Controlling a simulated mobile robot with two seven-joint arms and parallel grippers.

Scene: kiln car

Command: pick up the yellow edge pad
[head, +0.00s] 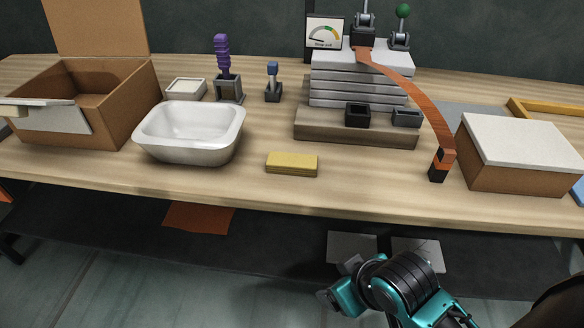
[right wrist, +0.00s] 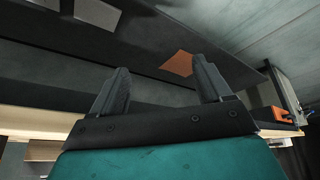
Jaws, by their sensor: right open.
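The yellow edge pad (head: 292,163) is a flat yellow block lying on the wooden workbench (head: 350,190), near its front edge, right of the white basin. Nothing covers it. My right gripper (head: 338,285) is in front of the bench and below the pad in the head view, apart from it. In the right wrist view its two dark fingers (right wrist: 160,85) stand apart with nothing between them. The pad cannot be made out in the right wrist view. My left gripper is in neither view.
A white basin (head: 190,135) stands left of the pad and an open cardboard box (head: 127,100) further left. Behind are stacked grey plates (head: 340,75) with an orange strap (head: 415,85). A lidded box (head: 520,176) stands right. The bench around the pad is clear.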

